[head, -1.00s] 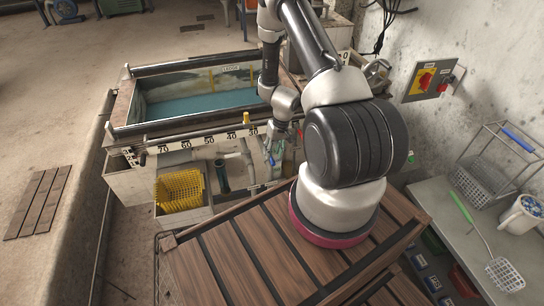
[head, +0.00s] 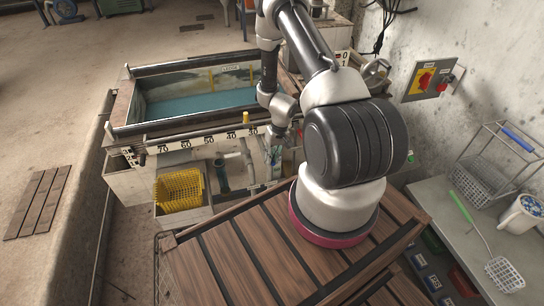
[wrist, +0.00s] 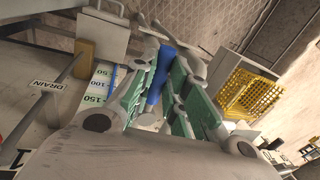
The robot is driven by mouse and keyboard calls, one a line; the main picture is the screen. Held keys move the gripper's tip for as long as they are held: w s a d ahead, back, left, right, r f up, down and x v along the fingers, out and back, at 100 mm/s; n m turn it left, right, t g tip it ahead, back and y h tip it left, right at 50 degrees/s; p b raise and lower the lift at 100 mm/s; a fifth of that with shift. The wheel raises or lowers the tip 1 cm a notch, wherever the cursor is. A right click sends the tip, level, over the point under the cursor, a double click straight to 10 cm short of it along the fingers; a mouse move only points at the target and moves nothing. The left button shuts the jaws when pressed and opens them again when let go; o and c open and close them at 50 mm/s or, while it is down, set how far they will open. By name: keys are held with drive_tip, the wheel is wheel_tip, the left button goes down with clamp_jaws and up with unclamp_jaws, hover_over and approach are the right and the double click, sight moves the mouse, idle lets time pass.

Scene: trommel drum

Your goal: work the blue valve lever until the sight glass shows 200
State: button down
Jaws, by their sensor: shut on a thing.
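The blue valve lever (wrist: 160,75) stands between the green-padded fingers of my gripper (wrist: 158,92) in the wrist view. My gripper is shut on it, and the fingers hide part of the lever. In the head view, my gripper (head: 275,155) is low at the front of the tank, and the lever cannot be made out there. The sight glass scale (wrist: 101,82) shows left of the fingers in the wrist view, with marks 50, 100 and 150. A blue strip runs beside the marks, but its level cannot be read surely.
A DRAIN label (wrist: 46,86) and a tan handle (wrist: 84,60) are left of the scale. A yellow basket (head: 180,190) sits left of my gripper. The water tank (head: 200,105) is behind, and a slatted wooden deck (head: 240,250) is in front.

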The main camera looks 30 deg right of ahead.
drive_tip(key=shift+d, duration=0.1)
drive_tip(key=w+d+n+g+h, duration=0.1)
drive_tip(key=w+d+n, duration=0.4)
drive_tip(key=n, duration=1.2)
drive_tip(key=shift+w+d+g+h, duration=0.3)
drive_tip(key=shift+d+g, duration=0.5)
drive_tip(key=shift+d, duration=0.5)
drive_tip(key=c, duration=1.4)
unclamp_jaws()
